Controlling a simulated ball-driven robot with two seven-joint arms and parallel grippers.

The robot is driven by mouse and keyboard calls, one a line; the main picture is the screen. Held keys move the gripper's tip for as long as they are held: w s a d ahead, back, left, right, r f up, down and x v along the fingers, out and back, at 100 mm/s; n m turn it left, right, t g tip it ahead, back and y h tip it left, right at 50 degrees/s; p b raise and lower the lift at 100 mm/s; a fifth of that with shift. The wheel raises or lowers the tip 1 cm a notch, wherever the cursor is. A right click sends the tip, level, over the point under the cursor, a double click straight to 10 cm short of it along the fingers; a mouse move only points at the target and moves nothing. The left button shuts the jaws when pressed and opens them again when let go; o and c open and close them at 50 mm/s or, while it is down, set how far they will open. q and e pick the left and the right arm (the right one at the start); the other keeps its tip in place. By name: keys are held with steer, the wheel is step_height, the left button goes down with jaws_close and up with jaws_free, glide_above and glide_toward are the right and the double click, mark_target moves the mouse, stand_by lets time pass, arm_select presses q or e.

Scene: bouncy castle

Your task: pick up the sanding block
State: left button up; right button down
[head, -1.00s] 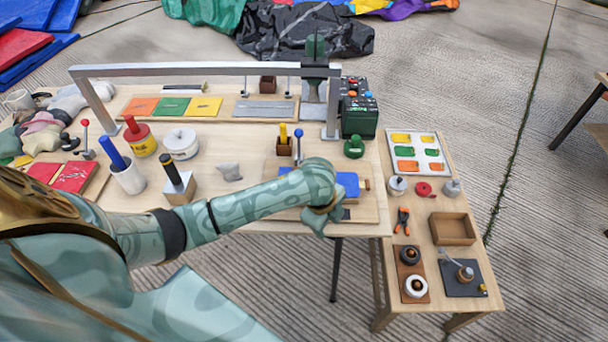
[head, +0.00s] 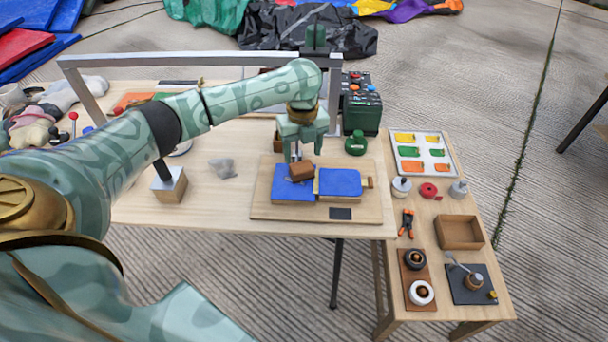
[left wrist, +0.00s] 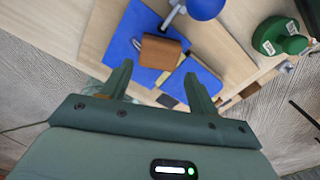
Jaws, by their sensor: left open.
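The sanding block looks to be the small brown block (head: 301,171). It sits tilted on the blue sheets on a wooden board (head: 264,208). The left sheet (head: 285,188) and right sheet (head: 341,182) lie side by side. My left gripper (head: 305,156) is open, pointing down just above and behind the block in the head view. In the left wrist view the block (left wrist: 160,50) shows ahead of and between the open fingers (left wrist: 157,75), with nothing held. A blue-knobbed lever (left wrist: 203,8) stands close to the block. My right gripper is not in view.
A grey metal frame (head: 82,90) spans the table behind. A side table with an empty wooden tray (head: 459,232) is at the right. A grey crumpled lump (head: 222,168) lies left.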

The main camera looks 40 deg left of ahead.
mark_target(301, 166)
arm_select(q)
steer(key=f+b, duration=0.2)
steer(key=f, duration=0.1)
steer(key=f+b, duration=0.1)
steer(key=f, duration=0.2)
steer(key=shift+a+f+b, duration=0.2)
steer(key=shift+f+b, duration=0.15)
steer(key=shift+f, duration=0.05)
steer(key=shift+r, duration=0.25)
steer(key=c, duration=0.6)
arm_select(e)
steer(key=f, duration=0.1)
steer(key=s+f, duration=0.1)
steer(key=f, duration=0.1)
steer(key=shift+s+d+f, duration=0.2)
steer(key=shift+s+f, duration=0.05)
